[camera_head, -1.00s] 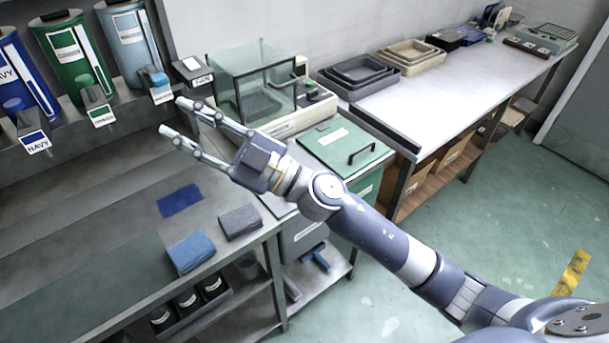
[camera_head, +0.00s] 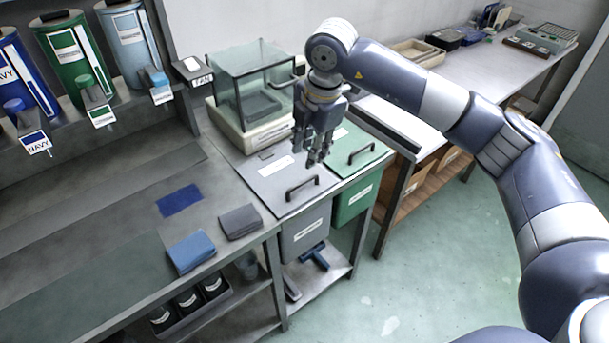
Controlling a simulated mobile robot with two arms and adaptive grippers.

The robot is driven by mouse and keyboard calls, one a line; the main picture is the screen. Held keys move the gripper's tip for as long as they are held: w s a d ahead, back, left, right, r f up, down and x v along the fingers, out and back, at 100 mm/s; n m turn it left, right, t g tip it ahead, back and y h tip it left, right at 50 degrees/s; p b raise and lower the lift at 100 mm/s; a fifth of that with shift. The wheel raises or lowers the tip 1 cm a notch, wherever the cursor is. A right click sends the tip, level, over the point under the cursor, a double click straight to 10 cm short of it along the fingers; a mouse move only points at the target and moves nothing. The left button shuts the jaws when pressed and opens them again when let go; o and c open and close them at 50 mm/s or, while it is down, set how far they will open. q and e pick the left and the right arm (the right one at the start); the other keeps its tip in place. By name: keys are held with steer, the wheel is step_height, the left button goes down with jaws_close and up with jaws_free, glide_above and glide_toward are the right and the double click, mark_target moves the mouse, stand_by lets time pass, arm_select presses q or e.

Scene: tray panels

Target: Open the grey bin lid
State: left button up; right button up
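The grey bin lid (camera_head: 272,176) lies flat and closed, with a dark bar handle (camera_head: 302,187) near its front edge and a white label. The grey bin (camera_head: 304,233) is below it at the bench's right end. My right gripper (camera_head: 316,160) points down above the lid's back right part, near the seam with the green lid, and is not on the handle. Its fingers overlap in this view, so I cannot tell how far apart they are. I see nothing held in it. My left gripper is not in view.
A green bin lid (camera_head: 357,150) with its own handle adjoins on the right. A glass-walled box (camera_head: 250,95) stands behind the grey lid. Folded grey cloth (camera_head: 240,221) and blue cloth (camera_head: 191,251) lie on the bench to the left. The space in front of the bins is open floor.

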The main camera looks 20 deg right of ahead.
mark_target(303, 181)
steer(key=p+x, duration=0.2)
steer(key=x, duration=0.8)
steer(key=shift+f, duration=0.35)
jaws_close()
